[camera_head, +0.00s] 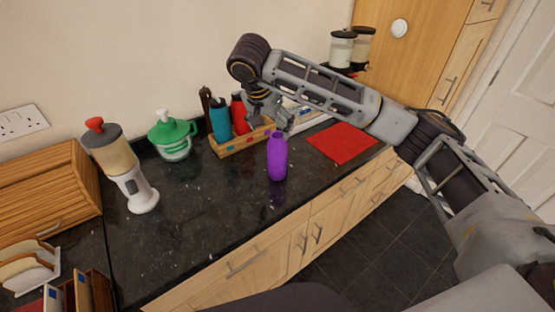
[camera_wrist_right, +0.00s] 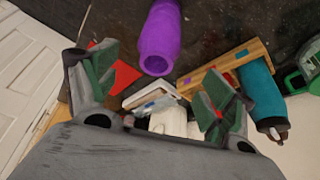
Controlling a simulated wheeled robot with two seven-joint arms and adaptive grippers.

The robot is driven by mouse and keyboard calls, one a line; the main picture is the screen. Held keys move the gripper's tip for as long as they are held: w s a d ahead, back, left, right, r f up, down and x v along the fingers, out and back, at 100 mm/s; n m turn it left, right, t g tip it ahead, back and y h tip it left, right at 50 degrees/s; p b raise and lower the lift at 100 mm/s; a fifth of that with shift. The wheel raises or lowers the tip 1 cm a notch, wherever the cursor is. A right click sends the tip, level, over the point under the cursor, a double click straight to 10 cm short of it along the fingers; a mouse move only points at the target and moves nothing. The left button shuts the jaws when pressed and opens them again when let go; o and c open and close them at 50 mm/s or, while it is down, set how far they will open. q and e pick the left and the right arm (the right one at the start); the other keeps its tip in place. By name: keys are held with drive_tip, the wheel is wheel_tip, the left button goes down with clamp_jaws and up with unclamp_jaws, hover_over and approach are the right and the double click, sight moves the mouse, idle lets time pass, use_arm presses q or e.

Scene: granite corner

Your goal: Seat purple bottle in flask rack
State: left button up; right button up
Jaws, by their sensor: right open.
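The purple bottle (camera_head: 277,157) stands upright on the dark counter, in front of the wooden flask rack (camera_head: 226,148). The rack holds a teal bottle (camera_head: 220,120) and a red bottle (camera_head: 239,113). My right gripper (camera_head: 284,124) is open and empty, above and just behind the purple bottle. In the right wrist view the open fingers (camera_wrist_right: 158,85) spread wide, with the purple bottle (camera_wrist_right: 161,40) beyond them, between their lines. The rack (camera_wrist_right: 225,62) and teal bottle (camera_wrist_right: 258,90) lie to the right there. My arm hides part of the rack's right side. My left gripper is not in view.
A red mat (camera_head: 343,143) lies right of the bottle. Bare counter (camera_head: 215,205) lies left and front of the bottle.

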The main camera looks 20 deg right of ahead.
sight(276, 137)
drive_tip(key=shift+w+d+f, duration=0.1)
drive_tip(key=shift+d+f, duration=0.05)
drive_tip(key=shift+f, duration=0.3)
drive_tip(key=x, duration=0.5)
drive_tip(key=shift+w+d+f+p, duration=0.1)
drive_tip(key=shift+f+p, duration=0.1)
drive_tip(key=shift+p, duration=0.1)
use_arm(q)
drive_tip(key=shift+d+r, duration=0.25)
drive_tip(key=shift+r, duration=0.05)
use_arm(e)
drive_tip(key=shift+f, duration=0.2)
drive_tip(key=shift+d+f, duration=0.1)
drive_tip(key=shift+f, duration=0.05)
drive_tip(key=shift+p+x, duration=0.35)
drive_tip(key=shift+x, duration=1.35)
drive_tip(key=shift+w+d+f, duration=0.25)
drive_tip(key=shift+d+f, duration=0.05)
drive_tip(key=shift+f, duration=0.35)
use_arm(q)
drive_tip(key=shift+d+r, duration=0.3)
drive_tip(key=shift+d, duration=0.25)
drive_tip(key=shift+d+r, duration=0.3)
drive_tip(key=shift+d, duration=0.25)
